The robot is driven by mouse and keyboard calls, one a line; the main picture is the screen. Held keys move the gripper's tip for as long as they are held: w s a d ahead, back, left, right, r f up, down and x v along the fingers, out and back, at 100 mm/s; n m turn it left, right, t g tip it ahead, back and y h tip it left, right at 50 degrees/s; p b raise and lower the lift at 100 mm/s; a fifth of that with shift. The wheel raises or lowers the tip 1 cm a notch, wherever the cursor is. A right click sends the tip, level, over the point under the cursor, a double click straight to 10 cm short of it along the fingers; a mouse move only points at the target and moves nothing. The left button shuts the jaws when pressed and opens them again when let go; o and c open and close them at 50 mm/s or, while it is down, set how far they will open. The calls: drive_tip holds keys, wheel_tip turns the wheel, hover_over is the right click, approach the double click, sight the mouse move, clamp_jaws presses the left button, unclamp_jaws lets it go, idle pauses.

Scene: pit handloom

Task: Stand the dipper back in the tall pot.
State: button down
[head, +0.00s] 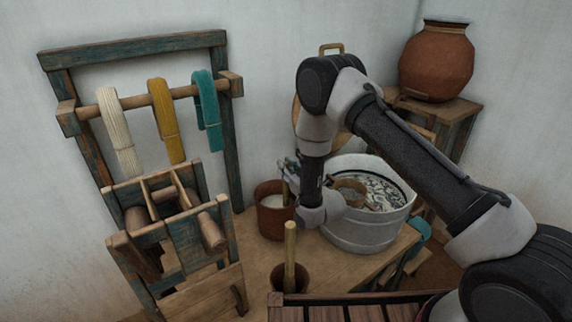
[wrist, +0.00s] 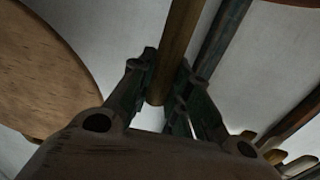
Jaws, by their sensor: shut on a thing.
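My gripper (head: 287,167) is shut on a wooden rod, which looks like the handle of the dipper (head: 285,188). In the wrist view the rod (wrist: 176,45) runs between the two fingers (wrist: 160,90). In the head view it stands roughly upright at the right side of the mouth of a reddish-brown pot (head: 264,222) with pale contents. I cannot tell whether its lower end is inside the pot or in front of it. The dipper's cup is not clearly seen. A smaller brown pot (head: 290,278) nearer me holds an upright wooden stick (head: 290,243).
A large pale tub (head: 352,232) holds patterned contents and a brown bowl (head: 350,187), partly behind my arm. A wooden frame (head: 133,42) with hanging yarn hanks stands left. A clay jar (head: 437,62) sits on a back-right stand. A round wooden disc (wrist: 45,75) shows in the wrist view.

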drive_tip(key=shift+f, duration=0.15)
drive_tip(key=c, duration=1.3)
unclamp_jaws()
